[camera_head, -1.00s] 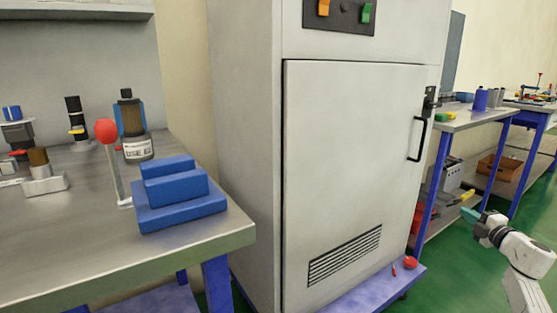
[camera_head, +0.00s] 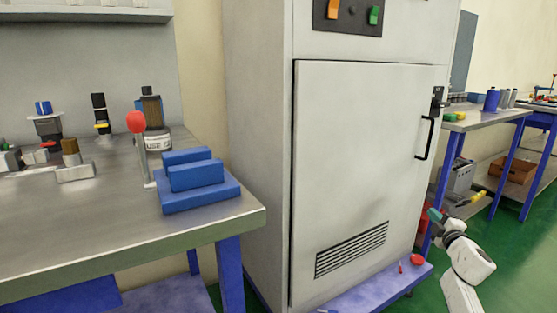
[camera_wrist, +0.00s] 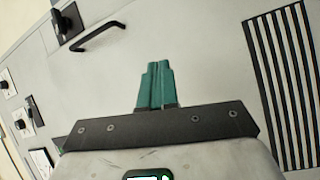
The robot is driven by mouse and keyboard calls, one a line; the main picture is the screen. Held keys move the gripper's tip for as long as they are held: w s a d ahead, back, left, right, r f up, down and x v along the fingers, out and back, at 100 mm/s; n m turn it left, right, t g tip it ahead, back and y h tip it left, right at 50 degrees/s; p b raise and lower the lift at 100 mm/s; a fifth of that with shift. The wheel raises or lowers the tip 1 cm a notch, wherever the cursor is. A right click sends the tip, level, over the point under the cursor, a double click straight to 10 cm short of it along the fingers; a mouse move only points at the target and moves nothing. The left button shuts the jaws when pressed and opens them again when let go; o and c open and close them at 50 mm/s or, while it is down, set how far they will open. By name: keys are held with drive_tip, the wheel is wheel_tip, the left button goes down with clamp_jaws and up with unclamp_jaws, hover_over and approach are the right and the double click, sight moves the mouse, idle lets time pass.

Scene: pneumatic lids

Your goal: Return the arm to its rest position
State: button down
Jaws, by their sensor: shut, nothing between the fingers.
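My gripper (camera_head: 436,216) is at the lower right of the head view, in front of the right side of the grey cabinet (camera_head: 365,150) and the blue-legged bench behind. Its teal fingers also show in the wrist view (camera_wrist: 155,86), pressed together with nothing between them. My white arm rises from the bottom edge, bent at the wrist. In the wrist view the fingers point at the cabinet door, with its black handle (camera_wrist: 97,35) at upper left and its vent slats (camera_wrist: 280,85) at right. I cannot tell the exact gap to the door.
A metal workbench (camera_head: 120,240) at left holds a blue stepped block (camera_head: 200,190), a red-knobbed lever (camera_head: 136,122), a dark bottle (camera_head: 152,120) and several fittings. The cabinet stands on a purple base (camera_head: 375,292). Another bench (camera_head: 480,120) is at right. Green floor is open at lower right.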

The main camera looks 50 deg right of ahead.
drive_tip(key=w+a+f+m+g+y, duration=0.1)
drive_tip(key=w+a+f+m+g, duration=0.2)
drive_tip(key=a, duration=0.6)
drive_tip(key=w+a+f+m+y, duration=0.1)
drive_tip(key=w+a+f+m, duration=0.1)
drive_tip(key=w+a+f, duration=0.5)
drive_tip(key=w+a+f+m+g+y, duration=0.1)
drive_tip(key=w+a+f+m+g, duration=0.15)
drive_tip(key=a, duration=0.75)
drive_tip(key=s+a+f+g+y, duration=0.1)
drive_tip(key=s+a+f+y, duration=0.2)
drive_tip(key=a, duration=0.6)
drive_tip(key=s+a+f+g+y, duration=0.1)
drive_tip(key=s+a+f+y, duration=0.15)
drive_tip(key=a, duration=0.75)
drive_tip(key=s+a+f+g+y, duration=0.1)
drive_tip(key=s+a+f+y, duration=0.25)
drive_tip(key=a, duration=0.55)
drive_tip(key=s+a+r+n+g+y+p, duration=0.1)
drive_tip(key=s+a+r+n+g+y, duration=0.15)
drive_tip(key=s+a, duration=0.7)
wheel_tip(320, 180, up, 27)
drive_tip(key=p, duration=2.7)
drive_tip(key=shift+s+d+m+g+h+p, duration=0.3)
drive_tip(key=shift+s+d+m+h, duration=0.05)
drive_tip(key=shift+d+m, duration=0.05)
